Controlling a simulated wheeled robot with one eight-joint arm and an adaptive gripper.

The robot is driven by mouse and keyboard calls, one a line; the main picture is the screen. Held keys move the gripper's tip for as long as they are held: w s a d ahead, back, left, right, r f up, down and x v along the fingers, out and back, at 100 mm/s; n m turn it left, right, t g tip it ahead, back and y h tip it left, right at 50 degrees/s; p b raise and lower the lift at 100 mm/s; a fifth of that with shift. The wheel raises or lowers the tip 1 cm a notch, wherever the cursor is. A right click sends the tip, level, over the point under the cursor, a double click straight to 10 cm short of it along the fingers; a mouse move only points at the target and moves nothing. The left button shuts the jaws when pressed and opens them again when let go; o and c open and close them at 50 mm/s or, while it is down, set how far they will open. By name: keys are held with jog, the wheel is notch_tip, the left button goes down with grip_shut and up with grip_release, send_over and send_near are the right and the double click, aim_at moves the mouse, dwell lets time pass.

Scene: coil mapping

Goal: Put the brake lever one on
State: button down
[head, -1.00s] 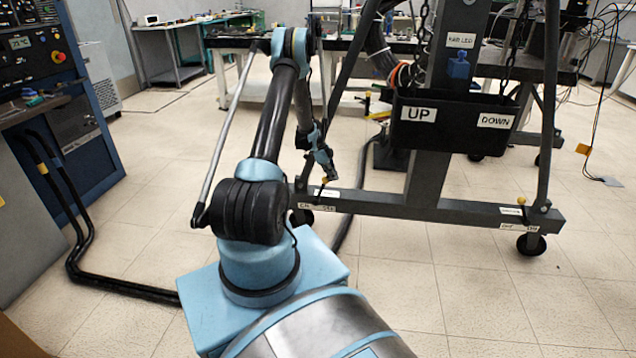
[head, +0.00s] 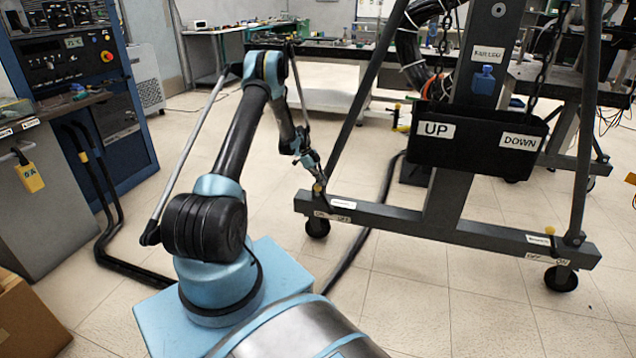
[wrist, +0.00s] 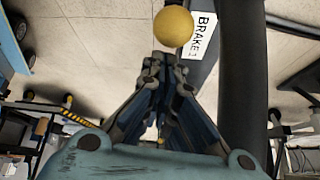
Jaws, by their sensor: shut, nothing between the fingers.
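The brake lever one shows as a yellow ball knob (wrist: 173,26) in the wrist view, next to a white label reading BRAKE 1 (wrist: 203,35). In the head view its small yellow knob (head: 318,188) is at the left end of the dark stand's lower bar (head: 400,219). My gripper (wrist: 163,62) is shut and empty, its fingertips just below the knob in the wrist picture. In the head view my gripper (head: 316,174) is right at the knob. I cannot tell whether they touch. The lever's shaft is hidden, and its ON and OFF marks are too small to read surely.
A second yellow knob (head: 549,231) is at the bar's right end. A slanted dark post (head: 350,110) rises close beside my gripper. A black bin (head: 475,142) marked UP and DOWN hangs on the stand. A blue cabinet (head: 110,125) stands left. The front right floor is clear.

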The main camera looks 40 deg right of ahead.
aim_at(316, 185)
jog(key=shift+w+a+f, duration=0.2)
jog(key=shift+w+a, duration=0.15)
jog(key=shift+w, duration=0.2)
jog(key=shift+w+a+f, duration=0.2)
jog(key=shift+w+a, duration=0.1)
jog(key=shift+w, duration=0.25)
jog(key=shift+w+a+r, duration=0.15)
jog(key=shift+w+a, duration=0.05)
jog(key=shift+a, duration=0.1)
jog(key=shift+w+f, duration=0.4)
jog(key=shift+f, duration=0.2)
jog(key=shift+s+d+r, duration=0.15)
jog(key=shift+s+d, duration=0.1)
jog(key=shift+s, duration=0.15)
jog(key=shift+s+d+r, duration=0.1)
jog(key=shift+s+r, duration=0.25)
jog(key=shift+s+d+r, duration=0.1)
jog(key=shift+s+r, duration=0.25)
jog(key=shift+r, duration=0.2)
jog(key=shift+s+r, duration=0.3)
jog(key=shift+r, duration=0.2)
jog(key=w+a+r, duration=0.4)
jog(key=w, duration=0.4)
jog(key=shift+r, duration=0.2)
jog(key=shift+w, duration=0.1)
